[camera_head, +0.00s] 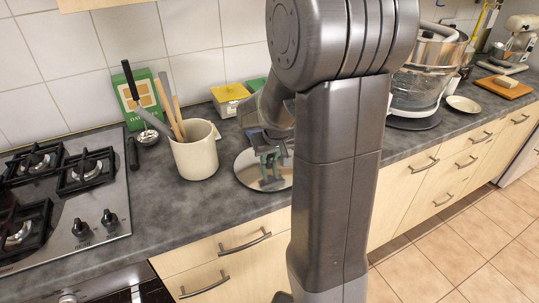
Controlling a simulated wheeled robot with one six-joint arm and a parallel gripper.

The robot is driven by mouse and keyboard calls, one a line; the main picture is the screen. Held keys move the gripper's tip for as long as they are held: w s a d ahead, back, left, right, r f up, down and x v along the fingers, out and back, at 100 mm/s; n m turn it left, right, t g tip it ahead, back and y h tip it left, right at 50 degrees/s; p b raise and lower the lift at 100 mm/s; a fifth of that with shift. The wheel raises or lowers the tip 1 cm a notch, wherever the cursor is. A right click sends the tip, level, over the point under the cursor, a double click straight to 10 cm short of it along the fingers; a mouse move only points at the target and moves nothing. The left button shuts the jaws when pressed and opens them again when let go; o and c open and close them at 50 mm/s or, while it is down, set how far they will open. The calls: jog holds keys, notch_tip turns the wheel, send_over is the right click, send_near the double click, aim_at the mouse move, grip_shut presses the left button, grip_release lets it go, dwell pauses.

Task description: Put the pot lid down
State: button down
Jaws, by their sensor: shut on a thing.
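The pot lid (247,178) is a round, shiny metal disc at the counter, just right of the utensil crock. My gripper (271,176) is over the lid and shut on it, at about the lid's middle. The exact grip point is too small to make out. The lid's right part is hidden behind my arm. I cannot tell whether the lid touches the counter or is slightly above it.
A cream crock (195,155) with utensils stands close left of the lid. A gas hob (110,222) is at the left. Yellow (230,97) and green boxes stand behind. A glass-and-metal appliance (417,88) is right of my arm. Bare counter (165,215) lies in front of the crock.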

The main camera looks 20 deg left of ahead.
jog(key=shift+f, duration=0.2)
jog(key=c, duration=1.2)
grip_release()
jog(key=shift+r, duration=0.1)
jog(key=shift+r, duration=0.5)
jog(key=v, duration=1.1)
jog(key=shift+s+d, duration=0.1)
jog(key=shift+d, duration=0.05)
